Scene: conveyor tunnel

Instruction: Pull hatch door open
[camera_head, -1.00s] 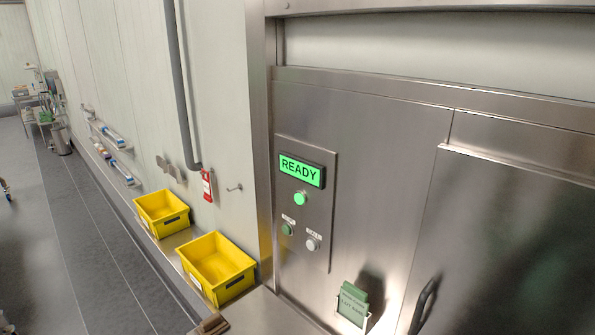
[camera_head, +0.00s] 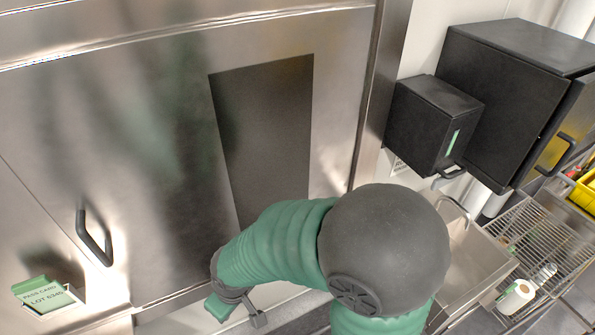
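The hatch door (camera_head: 150,160) is a wide brushed-steel panel and looks shut in its frame. Its dark curved handle (camera_head: 95,238) is at the lower left of the door. A dark grey rectangle (camera_head: 265,130) covers part of the door to the right. My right arm reaches in from the bottom right, in front of the door's lower edge. My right gripper (camera_head: 238,313) is low, well right of the handle and apart from it. Its two fingertips look spread with nothing between them. My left gripper is out of view.
A holder with green cards (camera_head: 45,293) is on the steel panel left of the handle. Black wall boxes (camera_head: 433,125) hang right of the door frame. A sink (camera_head: 470,265) and wire rack (camera_head: 540,245) with a paper roll (camera_head: 515,297) stand below them.

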